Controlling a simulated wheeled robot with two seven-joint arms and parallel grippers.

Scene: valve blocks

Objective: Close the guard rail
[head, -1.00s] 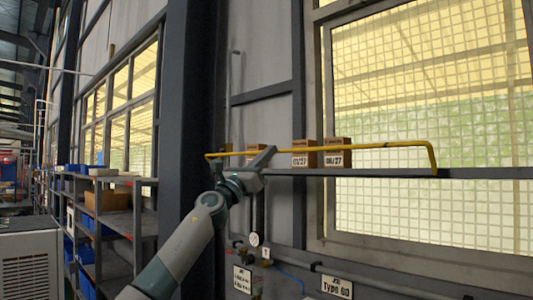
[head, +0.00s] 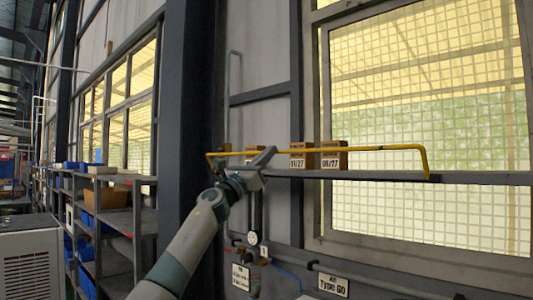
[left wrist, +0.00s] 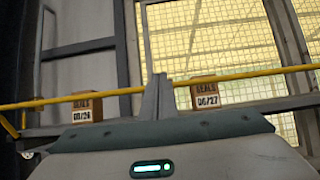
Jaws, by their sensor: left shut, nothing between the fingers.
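The guard rail is a thin yellow bar (head: 380,148) running across the front of a narrow wall shelf, with its right end bent down to the shelf. It also crosses the left wrist view (left wrist: 120,92), above the shelf level and in front of two boxes. My left gripper (head: 268,155) is shut and empty at the rail's left part. In the left wrist view its fingers (left wrist: 160,92) stand upright and cover a short piece of the bar; whether they touch it I cannot tell. My right gripper is not in view.
Small brown seal boxes (head: 334,156) stand on the shelf (head: 385,176) behind the rail. A gridded window (head: 430,120) is behind. A gauge (head: 252,238) and pipes are below. Storage racks (head: 115,222) stand at the left, beyond a dark pillar (head: 190,120).

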